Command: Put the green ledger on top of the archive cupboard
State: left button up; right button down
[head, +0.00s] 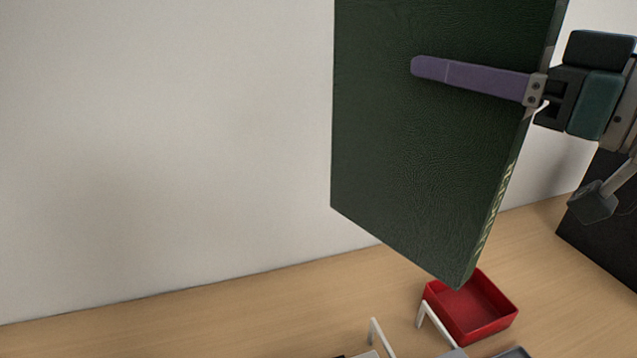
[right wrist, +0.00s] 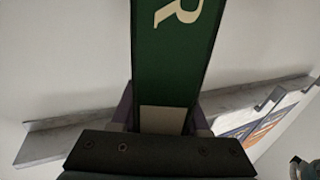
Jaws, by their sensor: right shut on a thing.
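The green ledger (head: 430,150) is a large dark green book with a textured cover and pale lettering on its spine. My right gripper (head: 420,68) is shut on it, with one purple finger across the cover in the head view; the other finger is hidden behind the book. The ledger hangs upright, slightly tilted, above the counter. In the right wrist view the ledger's spine (right wrist: 175,60), with a pale letter R, stands between the fingers of the right gripper (right wrist: 160,115). I cannot make out the archive cupboard in either view. My left gripper is not in view.
A red open tray (head: 485,325) sits on the wooden counter (head: 270,315) below the ledger. White bracket-like posts (head: 378,335) stand left of it. A dark panel (head: 605,220) is at the right edge. A plain wall (head: 160,130) is behind; the counter's left part looks clear.

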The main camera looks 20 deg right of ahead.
aim_at(421, 238)
notch_tip(421, 238, down, 15)
jog(key=b, duration=0.6)
notch_tip(421, 238, down, 4)
jog(key=shift+b, duration=1.25)
jog(key=shift+f, duration=0.25)
jog(key=shift+f, duration=0.1)
jog(key=shift+c, duration=2)
grip_release()
jog(key=shift+f, duration=0.1)
